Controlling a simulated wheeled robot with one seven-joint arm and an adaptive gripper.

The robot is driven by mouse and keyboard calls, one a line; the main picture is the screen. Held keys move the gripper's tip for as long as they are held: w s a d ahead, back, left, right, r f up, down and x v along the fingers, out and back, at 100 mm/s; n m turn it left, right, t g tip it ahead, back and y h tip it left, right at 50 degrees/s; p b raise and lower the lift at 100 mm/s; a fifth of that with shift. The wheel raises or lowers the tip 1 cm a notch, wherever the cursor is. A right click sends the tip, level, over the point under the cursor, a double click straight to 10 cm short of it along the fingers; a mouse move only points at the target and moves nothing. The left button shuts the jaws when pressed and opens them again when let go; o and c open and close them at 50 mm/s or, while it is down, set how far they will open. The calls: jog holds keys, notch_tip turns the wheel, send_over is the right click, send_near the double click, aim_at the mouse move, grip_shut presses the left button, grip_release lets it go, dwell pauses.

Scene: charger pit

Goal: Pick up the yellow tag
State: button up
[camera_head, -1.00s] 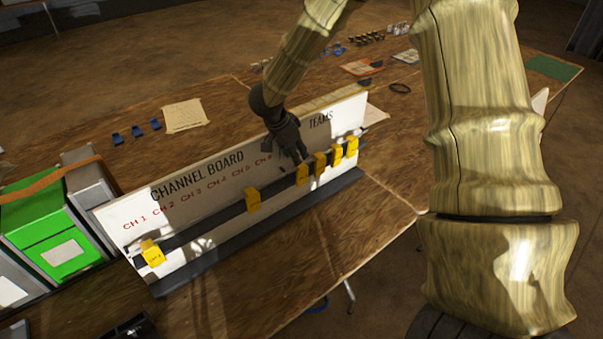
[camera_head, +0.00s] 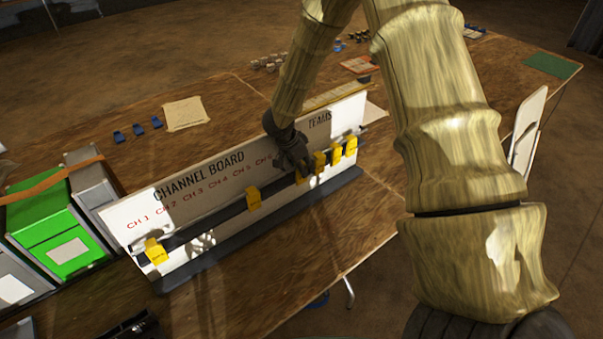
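Several yellow tags hang along the dark rail of the white channel board (camera_head: 190,192). One tag (camera_head: 156,251) is at the far left and one (camera_head: 253,198) near the middle. A third tag (camera_head: 300,178) is partly hidden beneath my gripper's fingers, and further tags (camera_head: 320,165) hang close to its right, under the "TEAMS" end. My dark gripper (camera_head: 300,166) points down in front of the board, right at this third tag. The fingers are small and dark, so I cannot tell whether they are open or touch the tag.
A green box (camera_head: 55,232) stands between grey boxes at the left. Blue clips (camera_head: 138,130) and a paper sheet (camera_head: 185,113) lie behind the board. A white chair back (camera_head: 527,135) is at the right. The wooden table in front of the board (camera_head: 250,290) is mostly clear.

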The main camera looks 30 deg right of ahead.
jog(key=c, duration=0.6)
jog(key=shift+r, duration=0.2)
notch_tip(320, 180, up, 3)
jog(key=p, duration=0.3)
jog(key=shift+f, duration=0.1)
jog(key=shift+w+a+f+b, duration=0.1)
jog(key=shift+f+b, duration=0.25)
jog(key=shift+b, duration=0.15)
jog(key=shift+t+b, duration=0.3)
jog(key=shift+b, duration=0.2)
